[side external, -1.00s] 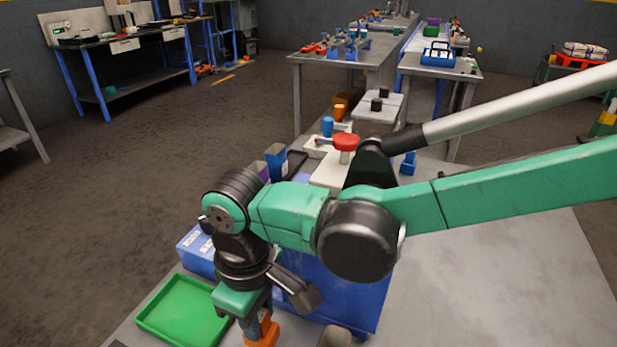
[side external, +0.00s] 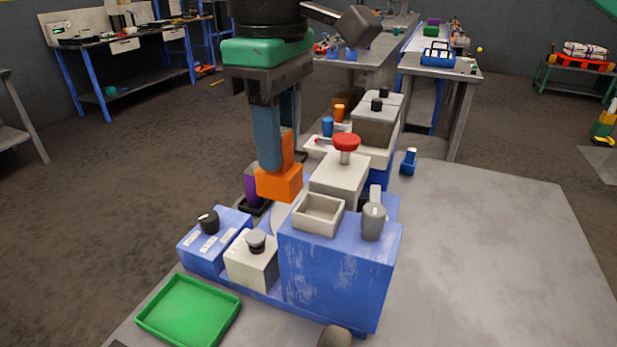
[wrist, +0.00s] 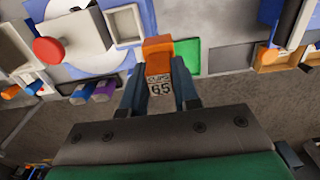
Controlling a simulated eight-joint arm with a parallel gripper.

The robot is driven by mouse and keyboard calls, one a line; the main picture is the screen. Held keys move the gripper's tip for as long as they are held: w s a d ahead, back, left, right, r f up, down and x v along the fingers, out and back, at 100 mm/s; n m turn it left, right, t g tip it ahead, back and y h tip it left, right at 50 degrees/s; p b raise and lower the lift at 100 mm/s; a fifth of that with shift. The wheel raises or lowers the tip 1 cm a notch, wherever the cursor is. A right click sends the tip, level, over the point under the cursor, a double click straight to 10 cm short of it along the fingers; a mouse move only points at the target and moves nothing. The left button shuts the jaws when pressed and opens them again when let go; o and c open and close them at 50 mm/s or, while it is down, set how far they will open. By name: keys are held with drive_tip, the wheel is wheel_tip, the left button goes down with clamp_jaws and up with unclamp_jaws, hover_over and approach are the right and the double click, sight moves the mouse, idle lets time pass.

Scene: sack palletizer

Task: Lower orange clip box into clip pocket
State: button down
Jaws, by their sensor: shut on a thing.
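My gripper (side external: 276,150) is shut on the orange clip box (side external: 280,183) and holds it in the air, roughly upright. The clip pocket appears to be the open beige square tray (side external: 318,214) on top of the blue machine. The box hangs up and left of it in the side view, apart from it. In the wrist view the pocket (wrist: 122,26) shows empty, left of the box.
The blue machine (side external: 330,290) carries a grey cylinder (side external: 373,222) beside the pocket and a red knob (side external: 346,142) behind it. Knobbed blue and white boxes (side external: 252,262) stand to the left. An empty green tray (side external: 187,312) lies in front. The table at right (side external: 480,240) is clear.

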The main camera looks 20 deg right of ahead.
drive_tip(key=w+d+r, duration=0.2)
drive_tip(key=d+r, duration=0.1)
drive_tip(key=d, duration=0.2)
drive_tip(key=shift+s+a+f, duration=0.1)
drive_tip(key=shift+s+f, duration=0.05)
drive_tip(key=shift+f, duration=1.15)
drive_tip(key=shift+s+f, duration=0.1)
drive_tip(key=shift+f, duration=1.15)
drive_tip(key=shift+f, duration=0.15)
drive_tip(key=shift+f, duration=0.7)
drive_tip(key=shift+f, duration=0.25)
drive_tip(key=shift+f, duration=0.55)
drive_tip(key=shift+f, duration=0.5)
